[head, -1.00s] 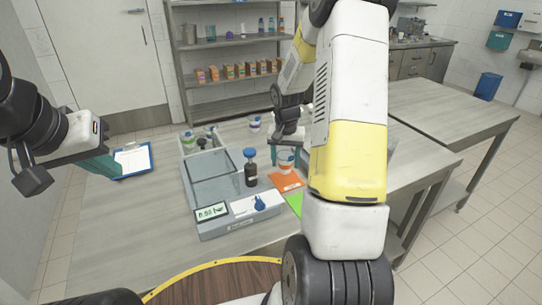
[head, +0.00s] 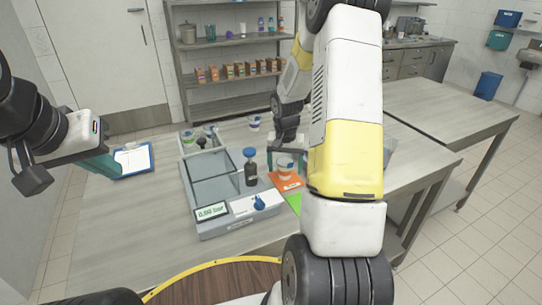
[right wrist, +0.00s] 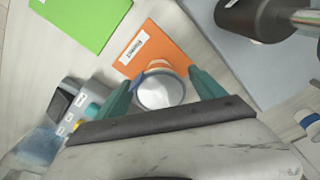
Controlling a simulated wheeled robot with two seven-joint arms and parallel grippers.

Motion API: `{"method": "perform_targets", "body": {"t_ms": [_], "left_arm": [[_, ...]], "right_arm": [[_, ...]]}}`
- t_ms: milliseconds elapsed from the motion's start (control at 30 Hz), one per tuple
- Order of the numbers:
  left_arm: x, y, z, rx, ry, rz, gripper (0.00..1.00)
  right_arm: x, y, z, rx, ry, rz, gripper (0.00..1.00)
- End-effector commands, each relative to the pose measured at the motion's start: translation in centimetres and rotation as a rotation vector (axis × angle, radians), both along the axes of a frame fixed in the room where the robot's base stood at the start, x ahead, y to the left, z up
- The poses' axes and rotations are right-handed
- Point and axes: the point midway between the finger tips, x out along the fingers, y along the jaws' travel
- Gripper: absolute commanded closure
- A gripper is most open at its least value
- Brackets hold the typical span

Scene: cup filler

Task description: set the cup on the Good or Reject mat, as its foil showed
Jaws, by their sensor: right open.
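A cup (head: 285,166) with a pale top stands on the orange mat (head: 287,184). The right wrist view shows the cup (right wrist: 160,90) from above at the near edge of the orange mat (right wrist: 152,45), which is labelled Reject. The green mat (right wrist: 88,20) lies beside it; only a strip of it (head: 295,202) shows in the head view, behind my arm. My right gripper (right wrist: 165,82) is open, with its fingers on either side of the cup and apart from it. My left gripper (head: 62,170) is at the far left, away from the cup; its fingertips are unclear.
A dark bottle with a blue cap (head: 250,167) stands near the cup. A clipboard (head: 133,160) lies at left. Another cup (head: 254,122) stands behind.

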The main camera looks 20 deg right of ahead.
Motion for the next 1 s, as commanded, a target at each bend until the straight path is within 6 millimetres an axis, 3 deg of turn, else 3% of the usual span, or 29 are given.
{"method": "perform_targets", "body": {"t_ms": [167,500,767,867,1000], "left_arm": [[0.0,0.0,0.0,0.0,0.0,0.0,1.0],[0.0,0.0,0.0,0.0,0.0,0.0,1.0],[0.0,0.0,0.0,0.0,0.0,0.0,1.0],[0.0,0.0,0.0,0.0,0.0,0.0,1.0],[0.0,0.0,0.0,0.0,0.0,0.0,1.0]], "right_arm": [[-0.1,0.0,2.3,-0.001,-0.005,0.0,0.21],[-0.9,0.5,9.4,-0.001,-0.005,0.001,0.21],[-1.4,0.7,12.2,-0.001,-0.005,0.002,0.21],[-2.2,1.5,13.9,0.001,-0.027,0.027,0.21],[-5.2,3.8,18.4,0.012,-0.099,0.103,0.21]]}}
